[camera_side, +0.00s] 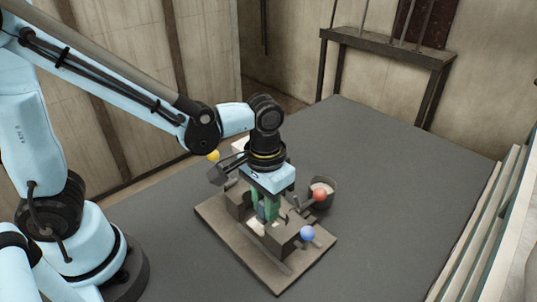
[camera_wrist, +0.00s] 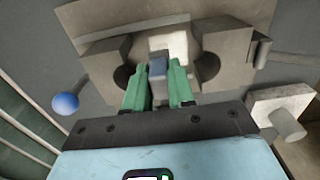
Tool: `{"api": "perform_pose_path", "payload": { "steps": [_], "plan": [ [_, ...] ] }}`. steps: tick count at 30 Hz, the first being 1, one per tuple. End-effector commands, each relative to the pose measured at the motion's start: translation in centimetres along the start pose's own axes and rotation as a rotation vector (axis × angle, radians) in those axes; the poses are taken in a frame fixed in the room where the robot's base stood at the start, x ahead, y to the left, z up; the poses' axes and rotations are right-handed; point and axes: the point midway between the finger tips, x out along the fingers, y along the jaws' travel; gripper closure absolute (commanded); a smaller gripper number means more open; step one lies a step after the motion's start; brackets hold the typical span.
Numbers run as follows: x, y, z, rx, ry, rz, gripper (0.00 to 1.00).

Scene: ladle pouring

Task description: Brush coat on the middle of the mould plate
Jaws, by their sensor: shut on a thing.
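The mould plate (camera_side: 222,228) is a flat brown board on the dark table, with grey mould blocks (camera_side: 281,234) standing on it. It also shows in the wrist view (camera_wrist: 115,17). My gripper (camera_side: 266,212) has green fingers and points down between the blocks over the plate's middle. In the wrist view my gripper (camera_wrist: 159,88) is shut on a small blue-grey piece, likely the brush (camera_wrist: 158,67). A cream patch (camera_wrist: 168,46) lies just beyond it, between the two rounded block recesses. I cannot tell whether it is bristles or coat, nor whether the brush touches the plate.
A dark pot (camera_side: 329,198) with pale contents stands right of the plate. Rods with red (camera_side: 320,194), blue (camera_side: 307,233) and yellow (camera_side: 213,156) balls surround the blocks. A pale block with a cylinder (camera_wrist: 284,113) shows in the wrist view. The table's right side is clear.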

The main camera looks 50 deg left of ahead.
Motion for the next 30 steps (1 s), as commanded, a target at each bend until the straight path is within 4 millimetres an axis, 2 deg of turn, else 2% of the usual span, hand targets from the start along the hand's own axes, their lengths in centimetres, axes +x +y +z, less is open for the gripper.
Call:
{"api": "perform_pose_path", "payload": {
  "steps": [14, 30],
  "plan": [
    [-1.8, -0.9, 0.0, -0.001, 0.0, -0.003, 1.0],
    [-7.6, -0.8, 0.0, -0.001, 0.0, -0.003, 1.0]
  ]
}}
